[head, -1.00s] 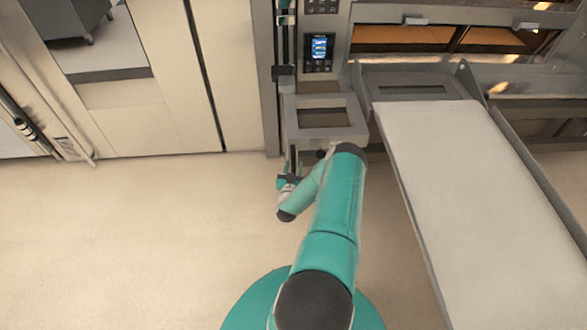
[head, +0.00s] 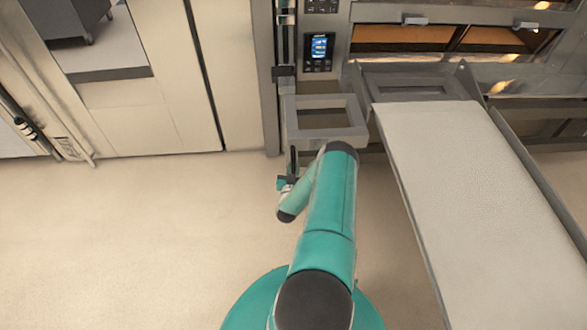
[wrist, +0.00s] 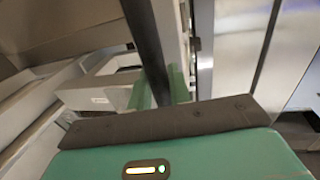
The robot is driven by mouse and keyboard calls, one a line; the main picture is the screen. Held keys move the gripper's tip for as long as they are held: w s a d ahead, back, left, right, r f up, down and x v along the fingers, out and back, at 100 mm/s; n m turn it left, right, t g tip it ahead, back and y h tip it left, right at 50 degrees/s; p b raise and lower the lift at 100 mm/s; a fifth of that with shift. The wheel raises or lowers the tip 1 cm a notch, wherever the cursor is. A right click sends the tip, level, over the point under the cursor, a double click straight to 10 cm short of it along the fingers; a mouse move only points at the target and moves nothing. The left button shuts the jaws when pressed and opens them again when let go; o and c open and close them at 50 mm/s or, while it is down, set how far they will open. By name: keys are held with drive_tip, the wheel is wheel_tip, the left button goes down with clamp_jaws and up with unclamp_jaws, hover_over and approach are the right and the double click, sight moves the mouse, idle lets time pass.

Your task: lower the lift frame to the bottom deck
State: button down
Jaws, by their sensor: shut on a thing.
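A grey open rectangular frame (head: 291,118), which looks like the lift frame, sits below the oven control panel. A dark upright bar (wrist: 146,40) runs down between the green fingers of my gripper (wrist: 158,90). My gripper is shut on this bar. In the head view my gripper (head: 288,183) is low, just below the frame's left side, at the lower end of the bar. My arm partly covers the area under the frame.
A long pale loading belt (head: 460,190) with raised metal sides extends from the oven, right of my arm. The lit control panel (head: 319,48) is above the frame. Oven windows (head: 480,38) glow at upper right. Open floor (head: 130,240) lies to the left.

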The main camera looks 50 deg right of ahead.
drive_tip(key=c, duration=1.3)
unclamp_jaws()
drive_tip(key=shift+f, duration=0.3)
drive_tip(key=shift+s+a+r, duration=0.15)
drive_tip(key=shift+a, duration=0.15)
drive_tip(key=v, duration=1.3)
drive_tip(key=shift+s+a+r, duration=0.1)
drive_tip(key=shift+a, duration=0.05)
